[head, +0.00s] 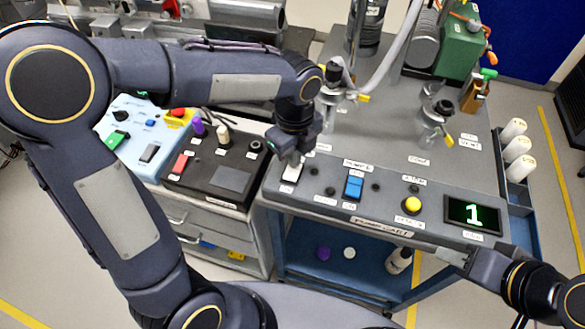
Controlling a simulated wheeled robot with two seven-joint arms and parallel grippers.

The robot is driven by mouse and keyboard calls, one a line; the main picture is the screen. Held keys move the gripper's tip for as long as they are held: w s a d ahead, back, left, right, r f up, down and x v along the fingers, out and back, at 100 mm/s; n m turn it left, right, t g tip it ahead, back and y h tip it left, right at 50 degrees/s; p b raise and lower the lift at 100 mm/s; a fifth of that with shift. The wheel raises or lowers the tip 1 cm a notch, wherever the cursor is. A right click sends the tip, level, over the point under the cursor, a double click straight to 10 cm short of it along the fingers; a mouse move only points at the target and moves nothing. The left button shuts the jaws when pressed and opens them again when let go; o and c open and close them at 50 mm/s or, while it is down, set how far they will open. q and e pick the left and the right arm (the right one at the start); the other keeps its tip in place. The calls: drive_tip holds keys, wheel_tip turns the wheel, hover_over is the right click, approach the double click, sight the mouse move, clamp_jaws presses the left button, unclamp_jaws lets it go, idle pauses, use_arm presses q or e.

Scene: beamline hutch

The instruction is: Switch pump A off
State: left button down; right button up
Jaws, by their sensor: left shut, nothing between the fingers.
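The pump cart (380,227) has a sloped grey front panel. A white rocker switch (292,173) is at its left end. A blue rocker switch (353,187) is to the right of it. The small labels by the switches are too blurred to read surely, so I cannot tell which is pump A. My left gripper (294,160) is shut and empty, pointing down just above the white switch. It hides the switch's upper part, and I cannot tell if they touch. My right gripper (447,256) is at the panel's front edge below the display; its finger opening is unclear.
A yellow button (412,203) and a display (472,214) with a green 1 are on the panel's right. A black control box (215,169) and a pale blue box (143,140) stand at left. Valves (436,113) rise behind the panel.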

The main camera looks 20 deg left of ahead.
use_arm(q)
drive_tip(key=shift+r, duration=0.1)
wheel_tip(320, 180, up, 7)
drive_tip(key=p, duration=0.6)
idle(0.3)
drive_tip(key=s+a+r+n+t+h, duration=0.1)
drive_tip(key=s+a+n, duration=0.3)
drive_tip(key=s+n, duration=0.4)
drive_tip(key=s+a+r+n+t+h, duration=0.2)
drive_tip(key=s+n, duration=0.6)
drive_tip(key=n, duration=1)
drive_tip(key=shift+s+a+r+t+h, duration=0.2)
drive_tip(key=shift+a+t+h, duration=0.2)
drive_tip(key=shift+a+t, duration=1.05)
drive_tip(key=shift+a, duration=0.15)
